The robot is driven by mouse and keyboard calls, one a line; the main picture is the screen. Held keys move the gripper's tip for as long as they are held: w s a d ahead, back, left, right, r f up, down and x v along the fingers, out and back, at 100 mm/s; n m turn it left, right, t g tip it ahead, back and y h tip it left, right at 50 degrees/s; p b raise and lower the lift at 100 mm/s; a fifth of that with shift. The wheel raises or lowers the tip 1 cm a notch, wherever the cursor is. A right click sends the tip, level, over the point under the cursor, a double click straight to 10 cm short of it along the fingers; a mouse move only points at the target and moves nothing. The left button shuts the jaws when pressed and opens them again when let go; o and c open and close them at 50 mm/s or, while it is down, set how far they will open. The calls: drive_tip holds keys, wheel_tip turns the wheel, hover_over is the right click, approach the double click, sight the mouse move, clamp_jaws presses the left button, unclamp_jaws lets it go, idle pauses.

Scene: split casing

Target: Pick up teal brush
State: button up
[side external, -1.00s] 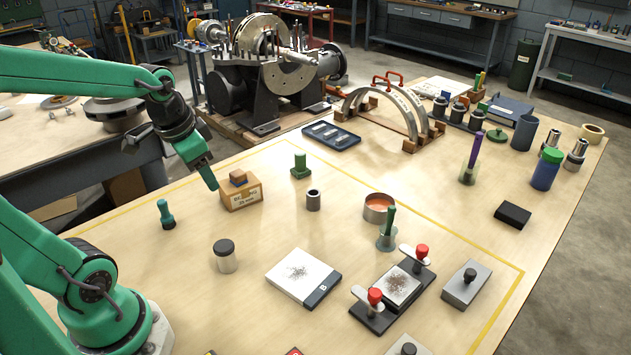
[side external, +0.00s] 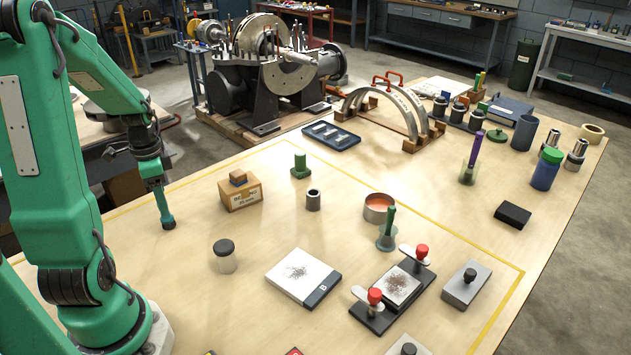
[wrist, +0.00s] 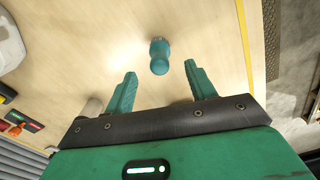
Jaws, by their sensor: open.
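The teal brush (side external: 168,221) stands upright on the wooden bench at the left, inside the yellow line. In the side view my gripper (side external: 156,187) points down right at the brush and overlaps its upper part, so the handle top is hidden. In the wrist view the brush (wrist: 159,57) lies ahead of my fingertips, centred between them. My gripper (wrist: 160,74) is open, with clear space between its two teal fingers and nothing held. I cannot tell whether either finger touches the brush.
A jar with a black lid (side external: 224,256) stands in front right. A green stamp-like piece (side external: 300,167) and a metal ring (side external: 313,200) stand farther right. Bench around the brush is clear.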

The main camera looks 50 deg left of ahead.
sight(167, 217)
drive_tip(key=shift+f, duration=1.3)
drive_tip(key=shift+s+f, duration=0.15)
drive_tip(key=shift+f, duration=2.45)
drive_tip(key=c, duration=1.1)
drive_tip(key=shift+r, duration=0.15)
